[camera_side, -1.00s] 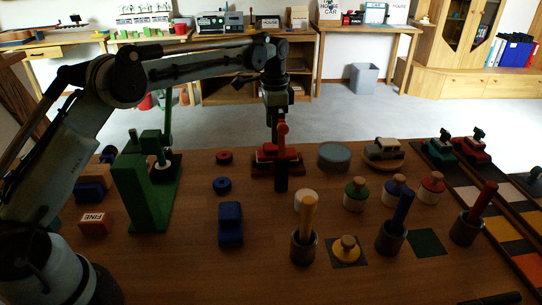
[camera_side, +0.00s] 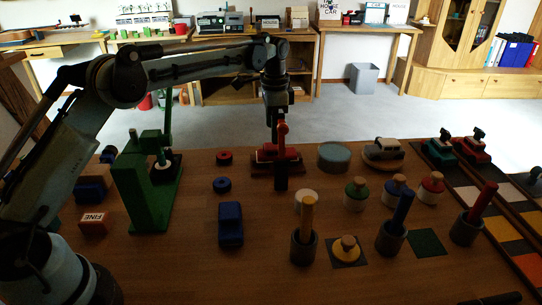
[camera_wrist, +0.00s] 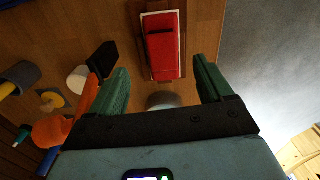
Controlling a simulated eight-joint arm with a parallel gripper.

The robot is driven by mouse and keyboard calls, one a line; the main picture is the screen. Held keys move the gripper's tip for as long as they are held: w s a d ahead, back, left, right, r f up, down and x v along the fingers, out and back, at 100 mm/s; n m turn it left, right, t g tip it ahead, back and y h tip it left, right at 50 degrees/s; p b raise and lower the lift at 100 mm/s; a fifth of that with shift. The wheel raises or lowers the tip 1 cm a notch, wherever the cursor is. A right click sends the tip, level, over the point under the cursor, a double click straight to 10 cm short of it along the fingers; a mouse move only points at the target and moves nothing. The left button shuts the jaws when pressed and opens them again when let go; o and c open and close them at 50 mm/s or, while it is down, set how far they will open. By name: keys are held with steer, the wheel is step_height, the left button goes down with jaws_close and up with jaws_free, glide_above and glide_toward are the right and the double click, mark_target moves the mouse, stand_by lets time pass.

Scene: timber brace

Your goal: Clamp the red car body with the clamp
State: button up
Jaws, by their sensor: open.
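The red car body (camera_side: 262,153) sits on a brown base near the far side of the table. It also shows in the wrist view (camera_wrist: 163,48), ahead of and between my fingers. The clamp (camera_side: 281,180) is a dark block at the near side of the car, with a red lever standing upright. In the wrist view the clamp's dark block (camera_wrist: 103,58) is left of the car, and its orange-red lever end looms beside my left finger. My gripper (camera_side: 273,125) points down above the car, open and empty (camera_wrist: 160,66). Whether it touches the lever cannot be told.
A green press (camera_side: 148,190) stands at left.

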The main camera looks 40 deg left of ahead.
steer(key=shift+c, duration=1.3)
steer(key=shift+w+r, duration=0.1)
steer(key=shift+r, duration=0.15)
steer(key=shift+c, duration=1.2)
steer(key=d+r+m, duration=0.1)
steer(key=r+m, duration=0.5)
steer(key=d+r+m, duration=0.1)
steer(key=r+m, duration=0.2)
steer(key=shift+d+r+t, duration=0.2)
steer(key=shift+d+t, duration=0.15)
steer(key=shift+t, duration=0.05)
steer(key=shift+c, duration=0.3)
steer(key=m, duration=1)
glide_toward(283, 123)
steer(key=shift+g, duration=0.4)
steer(key=shift+w+f, duration=0.15)
steer(key=shift+f, duration=2.2)
steer(key=shift+w+f, duration=0.2)
steer(key=shift+f, duration=2.15)
steer(key=shift+c, duration=0.5)
jaws_close()
